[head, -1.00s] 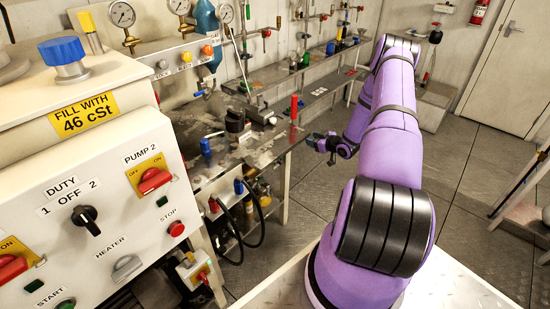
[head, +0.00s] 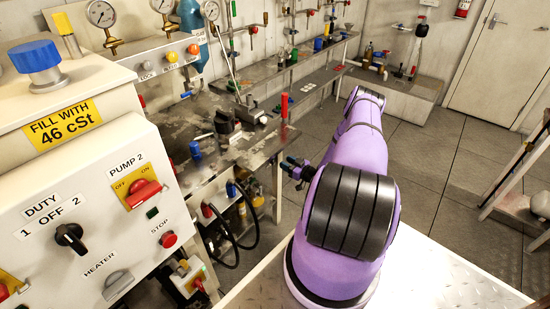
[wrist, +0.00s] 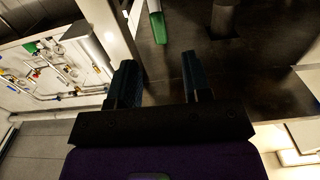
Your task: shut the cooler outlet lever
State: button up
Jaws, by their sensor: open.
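My gripper (head: 297,168) is open and empty, held in the air to the right of the workbench. In the wrist view its two dark fingers (wrist: 160,82) stand apart with nothing between them. I cannot tell which part is the cooler outlet lever. A red upright handle (head: 284,106) stands at the bench's right edge, apart from the gripper. In the wrist view a green-ended piece (wrist: 158,27) shows beyond the fingers, and small valves and pipes (wrist: 60,65) lie at the left; none touches the fingers.
A white control panel (head: 95,235) with switches fills the left. The metal workbench (head: 232,150) carries fittings, with hoses (head: 245,225) below. A low platform (head: 395,88) with pipework stands at the back.

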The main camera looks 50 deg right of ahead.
jog(key=w, duration=0.6)
jog(key=shift+w+a, duration=0.25)
jog(key=shift+w, duration=0.05)
jog(key=shift+c, duration=0.4)
grip_shut()
